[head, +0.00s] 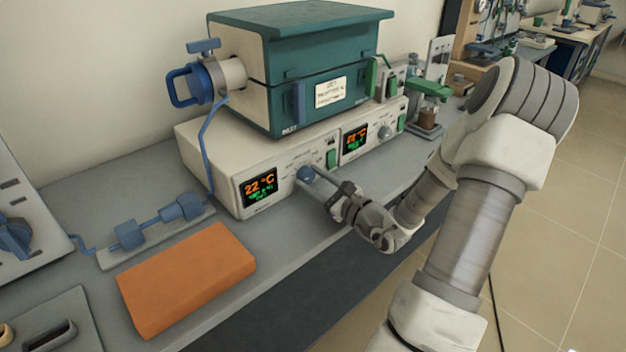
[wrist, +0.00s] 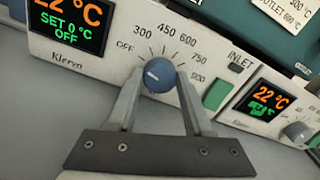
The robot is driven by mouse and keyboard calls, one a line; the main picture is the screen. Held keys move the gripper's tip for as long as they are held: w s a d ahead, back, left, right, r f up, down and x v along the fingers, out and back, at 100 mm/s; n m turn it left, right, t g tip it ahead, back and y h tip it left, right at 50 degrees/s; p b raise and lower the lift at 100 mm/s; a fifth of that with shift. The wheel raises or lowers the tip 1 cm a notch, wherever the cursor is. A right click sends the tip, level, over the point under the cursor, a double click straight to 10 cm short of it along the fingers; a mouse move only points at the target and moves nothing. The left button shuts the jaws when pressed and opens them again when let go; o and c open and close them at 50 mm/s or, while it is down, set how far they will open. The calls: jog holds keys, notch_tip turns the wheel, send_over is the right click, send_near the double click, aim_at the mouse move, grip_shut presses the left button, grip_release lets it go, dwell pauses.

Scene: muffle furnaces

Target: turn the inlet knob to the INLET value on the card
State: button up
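The blue inlet knob (wrist: 159,75) sits on the cream front panel, with a dial marked OFF, 300, 450, 600, 750, 900. Its white pointer mark faces left, close to OFF. My gripper (wrist: 160,82) has one finger on each side of the knob; I cannot tell whether they touch it. In the head view, my gripper (head: 318,183) reaches the knob (head: 306,174) from the right. The left display (head: 258,187) reads 22 °C, and in the wrist view SET 0 °C OFF. The card (head: 331,92) is on the teal furnace; the wrist view shows 300 °C above OUTLET 600 °C.
A green switch (wrist: 217,94) is close right of the right finger, below the INLET label. A second display (wrist: 263,100) and a grey knob (wrist: 297,132) are farther right. An orange block (head: 187,278) and blue pipe fittings (head: 155,228) lie on the bench at left.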

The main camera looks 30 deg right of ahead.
grip_shut()
jog(key=shift+r, duration=0.1)
jog(key=m+p, duration=0.2)
jog(key=p, duration=0.2)
jog(key=shift+r, duration=0.15)
jog(key=shift+m+p, duration=1.1)
jog(key=shift+m, duration=0.1)
jog(key=shift+f+m+p, duration=0.2)
jog(key=shift+m+p, duration=0.5)
jog(key=shift+p, duration=0.1)
jog(key=o, duration=0.9)
grip_release()
jog(key=shift+c, duration=0.2)
